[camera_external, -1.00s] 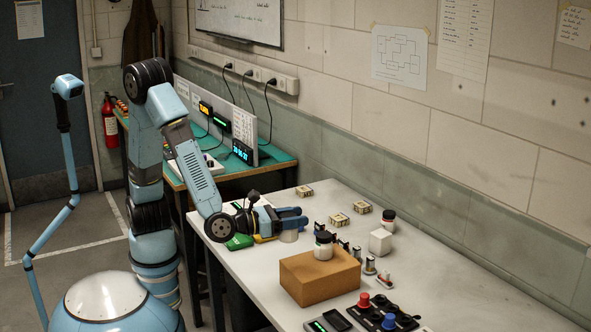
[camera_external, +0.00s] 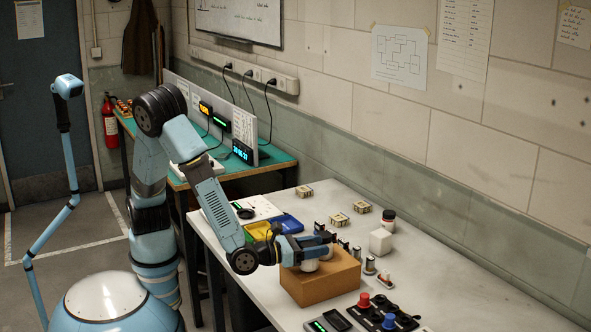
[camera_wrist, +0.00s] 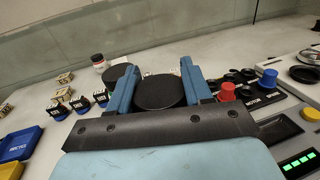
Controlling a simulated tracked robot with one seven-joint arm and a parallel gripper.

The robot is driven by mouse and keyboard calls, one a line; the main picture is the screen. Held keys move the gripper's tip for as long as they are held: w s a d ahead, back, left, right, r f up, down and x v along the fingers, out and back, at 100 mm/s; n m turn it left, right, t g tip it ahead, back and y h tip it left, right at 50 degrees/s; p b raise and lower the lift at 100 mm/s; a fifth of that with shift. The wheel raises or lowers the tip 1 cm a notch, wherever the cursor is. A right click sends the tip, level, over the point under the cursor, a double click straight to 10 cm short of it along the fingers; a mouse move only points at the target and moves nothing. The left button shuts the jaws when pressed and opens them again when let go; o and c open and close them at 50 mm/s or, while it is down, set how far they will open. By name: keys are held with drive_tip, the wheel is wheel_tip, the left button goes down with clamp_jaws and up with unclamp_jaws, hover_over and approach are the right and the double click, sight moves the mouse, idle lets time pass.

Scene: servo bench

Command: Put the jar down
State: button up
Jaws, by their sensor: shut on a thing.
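My gripper (camera_external: 327,243) is shut on a jar with a flat black lid (camera_wrist: 160,92), seen between the two blue fingers in the wrist view. The held jar's pale body (camera_external: 310,265) shows below the gripper, over the left part of the top of a brown box (camera_external: 325,285). I cannot tell whether its base touches the box. A second dark-lidded jar (camera_external: 326,254) stands on the box, mostly hidden behind my gripper; its lid (camera_wrist: 122,76) shows just beyond the left finger.
A white cube (camera_external: 380,241) and another jar (camera_external: 388,219) stand behind the box. Several small parts sit nearby. A control panel with red (camera_external: 364,299) and blue knobs lies in front right. Blue (camera_wrist: 18,143) and yellow trays (camera_wrist: 12,171) lie left.

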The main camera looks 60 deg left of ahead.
drive_tip(key=shift+f, duration=0.5)
drive_tip(key=o, duration=0.9)
drive_tip(key=shift+f, duration=0.1)
drive_tip(key=shift+c, duration=0.2)
